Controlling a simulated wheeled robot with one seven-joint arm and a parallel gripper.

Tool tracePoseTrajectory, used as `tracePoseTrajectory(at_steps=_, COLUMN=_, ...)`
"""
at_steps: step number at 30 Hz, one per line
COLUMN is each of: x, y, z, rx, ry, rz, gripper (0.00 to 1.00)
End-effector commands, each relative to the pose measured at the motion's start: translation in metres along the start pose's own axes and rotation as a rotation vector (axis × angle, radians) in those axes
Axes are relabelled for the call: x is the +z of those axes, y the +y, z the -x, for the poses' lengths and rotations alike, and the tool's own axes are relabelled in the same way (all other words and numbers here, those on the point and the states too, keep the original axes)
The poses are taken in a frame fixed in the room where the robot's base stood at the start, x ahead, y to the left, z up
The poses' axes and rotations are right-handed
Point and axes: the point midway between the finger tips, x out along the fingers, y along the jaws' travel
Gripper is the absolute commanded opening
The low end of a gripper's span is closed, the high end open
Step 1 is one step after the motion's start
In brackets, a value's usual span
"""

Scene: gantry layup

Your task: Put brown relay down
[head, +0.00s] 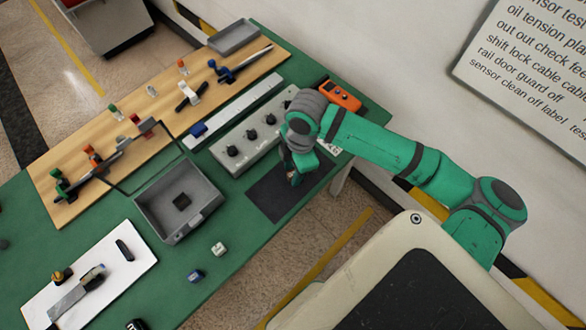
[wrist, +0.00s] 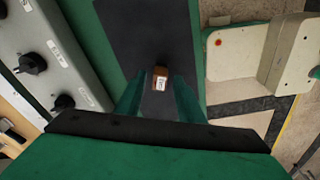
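The brown relay (wrist: 160,74) with a white label shows in the wrist view, over the dark mat (wrist: 125,30). My gripper (wrist: 160,85) has one green finger on each side of it, with a narrow strip of dark mat visible between relay and fingers. The fingers look open around the relay. I cannot tell for sure whether the relay rests on the mat. In the head view my gripper (head: 292,177) points down at the dark mat (head: 265,195) near the table's right edge, and the relay is mostly hidden there.
A grey control box (head: 245,140) with black knobs stands behind the mat. A grey tray (head: 205,222) with a dark block is to the left. A white block (head: 218,249) and a blue block (head: 195,277) lie on the green table nearby. An orange meter (head: 340,95) lies behind my arm.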

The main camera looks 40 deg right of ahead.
Motion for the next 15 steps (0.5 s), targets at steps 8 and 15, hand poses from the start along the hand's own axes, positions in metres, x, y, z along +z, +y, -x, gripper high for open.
tracePoseTrajectory(at_steps=8, x=-0.001, y=0.001, z=0.007, rx=0.001, ry=-0.002, rz=0.002, gripper=0.35)
tracePoseTrajectory(at_steps=15, x=-0.001, y=0.001, z=0.048, rx=0.003, ry=-0.002, rz=0.002, gripper=0.35)
